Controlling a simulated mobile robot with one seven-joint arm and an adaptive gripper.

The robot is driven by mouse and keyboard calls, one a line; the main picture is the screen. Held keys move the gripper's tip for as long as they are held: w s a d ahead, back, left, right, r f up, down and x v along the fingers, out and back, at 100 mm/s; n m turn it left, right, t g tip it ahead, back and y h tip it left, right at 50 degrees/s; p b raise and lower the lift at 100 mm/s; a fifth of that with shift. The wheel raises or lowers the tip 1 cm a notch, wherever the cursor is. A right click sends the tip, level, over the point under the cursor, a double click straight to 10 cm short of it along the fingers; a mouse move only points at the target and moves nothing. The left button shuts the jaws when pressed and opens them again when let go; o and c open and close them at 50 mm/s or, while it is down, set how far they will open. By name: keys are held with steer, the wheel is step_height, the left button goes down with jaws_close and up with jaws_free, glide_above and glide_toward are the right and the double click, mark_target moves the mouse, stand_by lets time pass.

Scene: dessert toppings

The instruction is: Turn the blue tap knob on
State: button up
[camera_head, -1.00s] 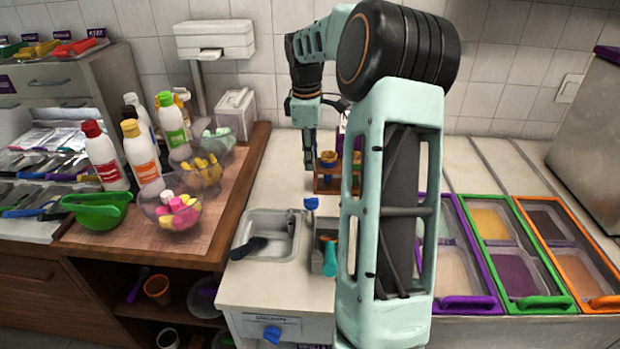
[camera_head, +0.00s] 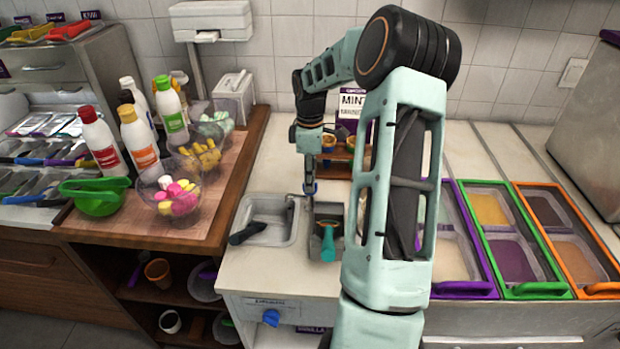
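A small blue tap knob (camera_head: 310,188) stands by the right rim of the small sink (camera_head: 246,228), mostly covered by my gripper. My gripper (camera_head: 309,185) points down right at it. The fingertips look to be touching or around the knob, but I cannot tell which. The fingers are too small to show whether they are open or shut.
A grey holder with a teal-handled scoop (camera_head: 328,243) stands just right of the knob. A wooden rack (camera_head: 334,168) is behind my gripper. Bottles and candy bowls (camera_head: 173,200) stand left; topping tubs (camera_head: 515,258) right.

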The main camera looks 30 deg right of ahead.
steer(key=shift+f, duration=0.15)
steer(key=shift+c, duration=0.7)
jaws_close()
steer(key=shift+m, duration=0.3)
steer(key=m, duration=0.7)
steer(key=shift+b, duration=0.4)
steer(key=m, duration=0.5)
steer(key=shift+m, duration=0.3)
steer(key=m, duration=0.4)
steer(key=shift+m+b, duration=0.3)
